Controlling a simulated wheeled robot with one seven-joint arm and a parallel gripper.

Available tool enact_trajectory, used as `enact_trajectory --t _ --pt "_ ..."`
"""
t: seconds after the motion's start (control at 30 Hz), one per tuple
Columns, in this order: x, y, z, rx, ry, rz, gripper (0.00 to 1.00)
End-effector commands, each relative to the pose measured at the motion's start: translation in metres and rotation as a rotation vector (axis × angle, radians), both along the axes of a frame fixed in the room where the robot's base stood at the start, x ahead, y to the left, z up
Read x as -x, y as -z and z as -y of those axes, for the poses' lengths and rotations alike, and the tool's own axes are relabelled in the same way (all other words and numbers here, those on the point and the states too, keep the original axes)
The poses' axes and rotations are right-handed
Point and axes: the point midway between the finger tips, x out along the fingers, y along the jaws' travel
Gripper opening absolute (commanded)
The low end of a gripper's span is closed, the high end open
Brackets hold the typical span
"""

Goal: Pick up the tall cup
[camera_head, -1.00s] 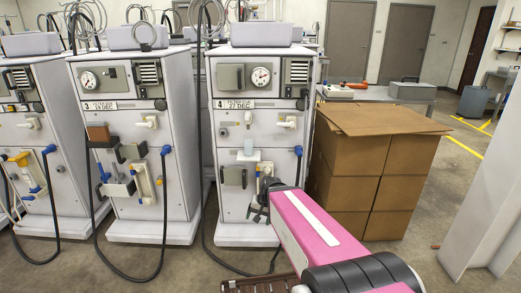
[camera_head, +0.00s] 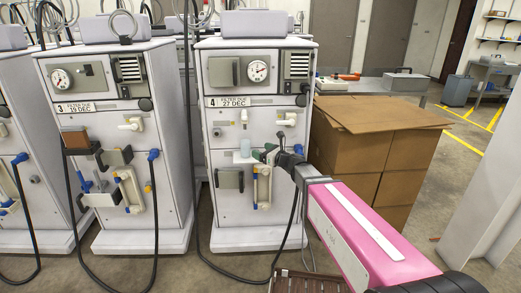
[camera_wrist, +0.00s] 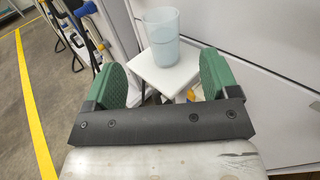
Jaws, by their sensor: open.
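The tall cup (camera_wrist: 162,38) is pale blue and translucent. It stands upright on a small white shelf (camera_wrist: 164,77) on the front of machine number 4. In the head view the cup (camera_head: 245,147) is small, just left of my gripper. My gripper (camera_head: 264,153) is open, at about the height of the shelf. In the wrist view my gripper (camera_wrist: 161,80) has its two green pads apart, with the cup beyond them and between them. The pads do not touch the cup, and nothing is held.
Machine 4 (camera_head: 258,105) has knobs, ports and a hanging black hose around the shelf. Machine 3 (camera_head: 110,110) stands to its left. Cardboard boxes (camera_head: 370,150) are stacked to the right. Open floor (camera_wrist: 18,120) with a yellow line shows at the left of the wrist view.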

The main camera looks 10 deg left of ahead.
Motion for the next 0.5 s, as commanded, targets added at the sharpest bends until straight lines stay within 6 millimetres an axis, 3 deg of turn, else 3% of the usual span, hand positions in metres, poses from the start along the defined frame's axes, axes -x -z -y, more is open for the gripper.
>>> enact_trajectory --t 0.5 --pt "-0.030 -0.002 -0.049 -0.022 0.004 -0.016 0.81"
